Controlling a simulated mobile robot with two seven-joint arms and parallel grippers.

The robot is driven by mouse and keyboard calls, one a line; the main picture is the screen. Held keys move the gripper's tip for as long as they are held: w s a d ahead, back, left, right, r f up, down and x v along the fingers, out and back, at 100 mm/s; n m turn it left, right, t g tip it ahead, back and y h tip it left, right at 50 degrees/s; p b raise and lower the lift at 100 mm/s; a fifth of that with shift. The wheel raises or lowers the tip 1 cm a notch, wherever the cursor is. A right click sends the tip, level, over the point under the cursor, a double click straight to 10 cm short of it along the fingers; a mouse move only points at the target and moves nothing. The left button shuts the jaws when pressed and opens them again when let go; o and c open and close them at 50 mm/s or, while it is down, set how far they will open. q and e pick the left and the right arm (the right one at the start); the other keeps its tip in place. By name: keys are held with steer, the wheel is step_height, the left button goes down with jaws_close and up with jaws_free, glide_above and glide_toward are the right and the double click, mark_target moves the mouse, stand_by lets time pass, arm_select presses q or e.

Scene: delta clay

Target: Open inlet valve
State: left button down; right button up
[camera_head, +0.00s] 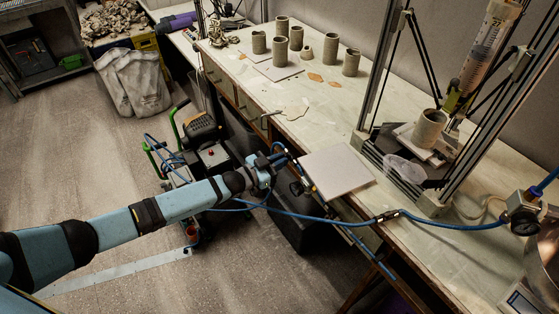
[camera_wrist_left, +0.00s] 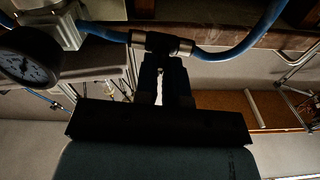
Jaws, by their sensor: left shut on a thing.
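The inlet valve (camera_wrist_left: 161,43) shows in the left wrist view as a dark body with silver end fittings, in line with a blue hose. My left gripper (camera_wrist_left: 164,72) is shut on the valve's lower part, just below the body. The fingers hide what they hold, so I cannot tell the handle's angle. In the head view my left gripper (camera_head: 281,160) is at the table's front edge, beside the blue hose, and the arm hides most of the valve there. My right gripper is in neither view.
A round pressure gauge (camera_wrist_left: 25,57) is left of the valve in the wrist view. In the head view a pale square board (camera_head: 336,171) lies near the gripper. A blue hose (camera_head: 320,217) hangs across the table front. Clay cylinders (camera_head: 280,50) stand at the back.

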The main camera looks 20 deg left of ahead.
arm_select(q)
steer(key=shift+n, duration=0.4)
steer(key=n+y+p, duration=0.1)
steer(key=n, duration=0.5)
steer(key=n+y+p, duration=0.2)
steer(key=n, duration=0.5)
steer(key=n+y+p, duration=0.2)
steer(key=n, duration=0.4)
steer(key=shift+d+r+n+t, duration=0.1)
steer(key=shift+n+t, duration=0.2)
steer(key=shift+y, duration=0.3)
steer(key=c, duration=1.2)
jaws_free()
